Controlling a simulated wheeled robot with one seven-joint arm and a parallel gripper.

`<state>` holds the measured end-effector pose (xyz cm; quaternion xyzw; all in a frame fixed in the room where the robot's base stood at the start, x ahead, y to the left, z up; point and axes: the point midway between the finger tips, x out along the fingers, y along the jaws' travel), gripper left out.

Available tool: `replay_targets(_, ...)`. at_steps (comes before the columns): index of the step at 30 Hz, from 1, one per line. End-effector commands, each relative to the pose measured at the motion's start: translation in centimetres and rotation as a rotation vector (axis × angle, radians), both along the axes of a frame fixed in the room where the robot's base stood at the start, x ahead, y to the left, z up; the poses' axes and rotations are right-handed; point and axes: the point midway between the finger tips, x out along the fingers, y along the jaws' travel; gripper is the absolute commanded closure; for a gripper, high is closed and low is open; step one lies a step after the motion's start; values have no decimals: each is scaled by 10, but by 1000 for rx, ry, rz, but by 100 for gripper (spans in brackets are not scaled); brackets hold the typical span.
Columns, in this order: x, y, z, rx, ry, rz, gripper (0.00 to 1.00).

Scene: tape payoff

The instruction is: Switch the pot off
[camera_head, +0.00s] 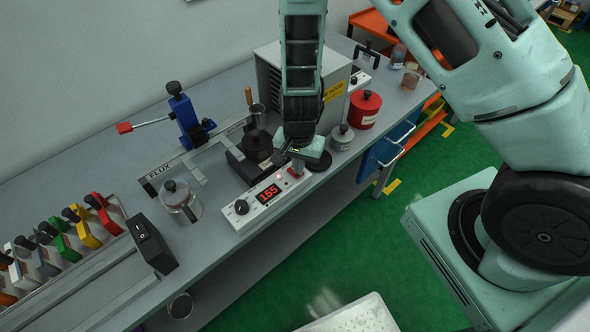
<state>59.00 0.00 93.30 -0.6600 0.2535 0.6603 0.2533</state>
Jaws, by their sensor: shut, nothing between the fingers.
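The pot's control box (256,203) is a pale unit near the front edge of the bench, with a lit red display reading 155 and a black knob (241,207) at its left end. A small red switch (294,173) sits at its right end, and a small light glows beside it. The dark pot (257,141) stands behind the box. My gripper (298,164) is shut and empty, pointing down at the right end of the box, right over the red switch. Its tips partly hide the switch, and I cannot tell whether they touch it.
A grey cabinet (268,76) stands close behind my gripper. A grey lidded tin (342,137) and a red lidded tin (364,109) are to the right. A glass jar (180,201) and a blue stand with a red-tipped lever (184,118) are to the left.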

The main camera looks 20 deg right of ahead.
Motion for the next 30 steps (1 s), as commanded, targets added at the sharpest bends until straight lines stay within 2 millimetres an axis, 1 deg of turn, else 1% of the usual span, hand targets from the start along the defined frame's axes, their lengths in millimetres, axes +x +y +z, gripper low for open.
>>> replay_targets(7, 0, 0, -4, 0, 0, 0, 100)
replay_targets(11, 0, 0, -2, 0, 0, 0, 100)
replay_targets(14, 0, 0, 3, 0, 0, 0, 100)
replay_targets(30, 0, 0, 45, 0, -1, 0, 100)
